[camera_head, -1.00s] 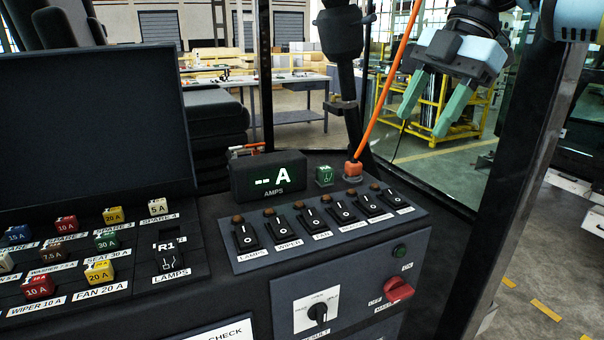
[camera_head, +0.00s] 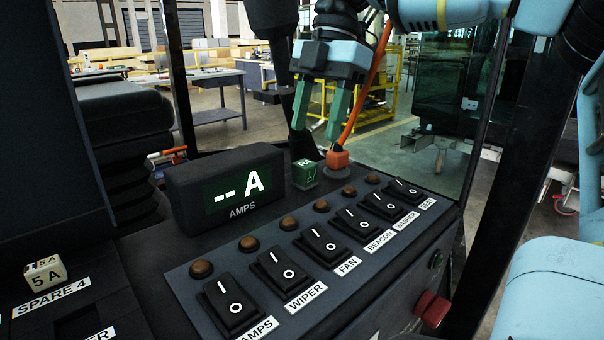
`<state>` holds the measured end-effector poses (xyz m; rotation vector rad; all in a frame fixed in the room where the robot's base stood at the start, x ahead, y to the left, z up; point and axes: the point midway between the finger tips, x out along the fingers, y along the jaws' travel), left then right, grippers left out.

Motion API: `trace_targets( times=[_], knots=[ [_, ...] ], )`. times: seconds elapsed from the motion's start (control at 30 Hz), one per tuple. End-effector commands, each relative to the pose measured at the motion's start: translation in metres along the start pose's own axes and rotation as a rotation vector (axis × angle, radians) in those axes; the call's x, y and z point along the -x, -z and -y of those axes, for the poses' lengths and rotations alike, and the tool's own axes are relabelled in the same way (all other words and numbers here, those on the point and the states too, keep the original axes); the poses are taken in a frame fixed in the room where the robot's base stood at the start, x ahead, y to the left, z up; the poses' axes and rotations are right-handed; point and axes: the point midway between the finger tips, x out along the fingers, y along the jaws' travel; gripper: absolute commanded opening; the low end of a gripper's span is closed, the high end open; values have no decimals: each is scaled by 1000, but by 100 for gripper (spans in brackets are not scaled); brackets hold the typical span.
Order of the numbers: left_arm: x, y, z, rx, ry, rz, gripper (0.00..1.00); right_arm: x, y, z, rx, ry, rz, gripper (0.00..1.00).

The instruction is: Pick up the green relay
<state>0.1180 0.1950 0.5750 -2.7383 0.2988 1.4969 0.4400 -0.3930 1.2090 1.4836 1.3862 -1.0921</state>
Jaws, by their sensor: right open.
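The green relay (camera_head: 305,173) is a small green cube with white markings. It sits on the dark console just right of the AMPS display, behind the row of switches. My right gripper (camera_head: 315,134) comes down from above with its two green fingers spread and nothing between them. Its fingertips are above the relay in the picture; I cannot tell the exact gap or depth. My left gripper is not in view.
The AMPS display (camera_head: 228,188) stands close left of the relay. An orange plug (camera_head: 337,160) with an orange cable (camera_head: 368,95) rises close to its right, beside my right gripper. A row of rocker switches (camera_head: 320,244) lies in front.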

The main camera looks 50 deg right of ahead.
Motion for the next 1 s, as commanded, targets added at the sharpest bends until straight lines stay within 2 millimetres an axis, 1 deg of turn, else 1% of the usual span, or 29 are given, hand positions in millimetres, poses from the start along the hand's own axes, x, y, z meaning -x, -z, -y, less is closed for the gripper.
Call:
trace_targets(
  times=[0.03, 0.1, 0.27, 0.33, 0.6, 0.7, 0.97, 1.0],
  knots=[
    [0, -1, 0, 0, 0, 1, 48, -7, 0, 0, 1, 3, -1, 53],
    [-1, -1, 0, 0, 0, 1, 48, -13, -1, 0, 1, 2, 0, 53],
    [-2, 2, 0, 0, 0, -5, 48, -16, -1, 0, 0, 1, 0, 53],
    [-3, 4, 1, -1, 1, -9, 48, -21, -1, 0, 0, 2, -1, 53],
    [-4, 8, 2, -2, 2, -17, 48, -58, -4, -1, 1, 3, 0, 53],
    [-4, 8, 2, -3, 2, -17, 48, -65, -4, -2, 1, 1, 0, 53],
    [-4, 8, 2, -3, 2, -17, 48, -67, -4, -2, 0, 0, 0, 53],
    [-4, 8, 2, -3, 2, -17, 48, -67, -4, -2, 0, 0, 0, 49]
  ],
)
